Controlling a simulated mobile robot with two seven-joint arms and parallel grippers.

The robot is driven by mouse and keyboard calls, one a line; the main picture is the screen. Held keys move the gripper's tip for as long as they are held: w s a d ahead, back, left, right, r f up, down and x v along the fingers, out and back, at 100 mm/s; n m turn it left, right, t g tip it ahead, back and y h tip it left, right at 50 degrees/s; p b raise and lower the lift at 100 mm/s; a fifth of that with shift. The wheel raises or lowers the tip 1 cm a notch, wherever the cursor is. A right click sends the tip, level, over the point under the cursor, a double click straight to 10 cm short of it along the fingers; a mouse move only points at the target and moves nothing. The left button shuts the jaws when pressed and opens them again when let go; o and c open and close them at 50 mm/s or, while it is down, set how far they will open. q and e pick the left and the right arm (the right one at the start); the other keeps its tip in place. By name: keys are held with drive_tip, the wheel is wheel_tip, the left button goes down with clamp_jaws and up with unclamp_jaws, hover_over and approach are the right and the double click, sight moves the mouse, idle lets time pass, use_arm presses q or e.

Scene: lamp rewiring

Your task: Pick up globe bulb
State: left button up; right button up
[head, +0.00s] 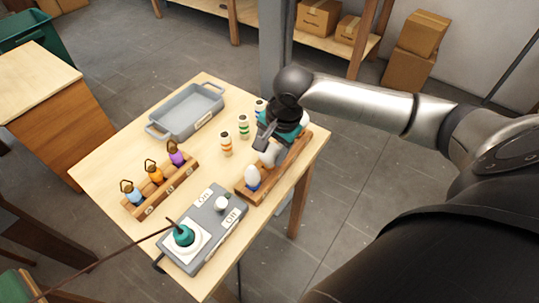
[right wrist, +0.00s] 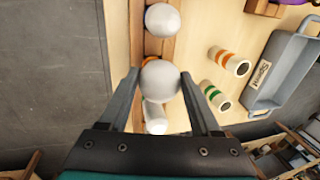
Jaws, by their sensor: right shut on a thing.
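A round white globe bulb (right wrist: 160,78) sits between the two fingers of my right gripper (right wrist: 158,76) in the right wrist view. In the head view this gripper (head: 268,145) is above the wooden bulb rack (head: 295,152), and the bulb in it (head: 269,157) is partly hidden by the fingers. The gripper is shut on the globe bulb. I cannot tell whether its base is still in the rack. Another white bulb (head: 252,176) stands at the rack's near end, and it shows in the wrist view (right wrist: 162,20). A longer white bulb (right wrist: 155,118) is on the held bulb's other side. My left gripper is not in view.
Striped white cylinders, orange (head: 226,144) and green (head: 243,127), stand left of the rack. A grey tray (head: 186,112) lies at the back. A wooden holder (head: 165,190) with coloured ringed items and a grey switch box (head: 205,230) with a teal plug (head: 184,236) are nearer.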

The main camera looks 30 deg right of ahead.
drive_tip(key=c, duration=0.7)
